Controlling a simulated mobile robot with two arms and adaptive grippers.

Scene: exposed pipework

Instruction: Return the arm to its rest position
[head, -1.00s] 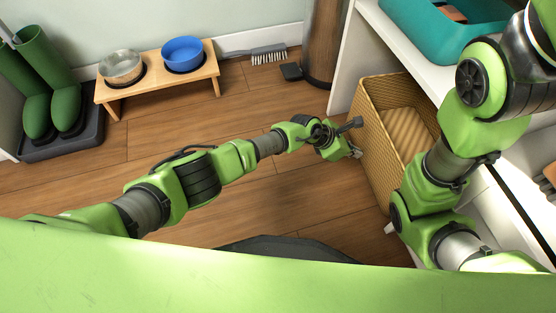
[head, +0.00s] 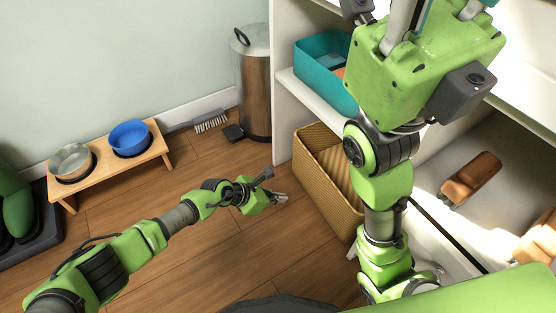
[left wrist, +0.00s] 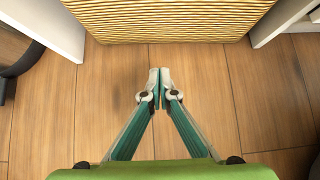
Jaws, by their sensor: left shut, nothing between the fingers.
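My left arm reaches in from the lower left of the head view. Its gripper (head: 278,198) hangs over the wooden floor, just left of the wicker basket. In the left wrist view the left gripper (left wrist: 159,85) has its two teal fingers meeting at the tips, with nothing between them. My right arm stands upright at the right of the head view. Its gripper (head: 436,24) points up and is cut by the top edge, so its fingertips are hidden.
A wicker basket (head: 309,158) stands under the white shelf (head: 312,94), which holds a teal bin (head: 318,65). A metal trash can (head: 254,90), a brush (head: 210,122) and a wooden bowl stand (head: 156,151) are along the wall. The floor between is clear.

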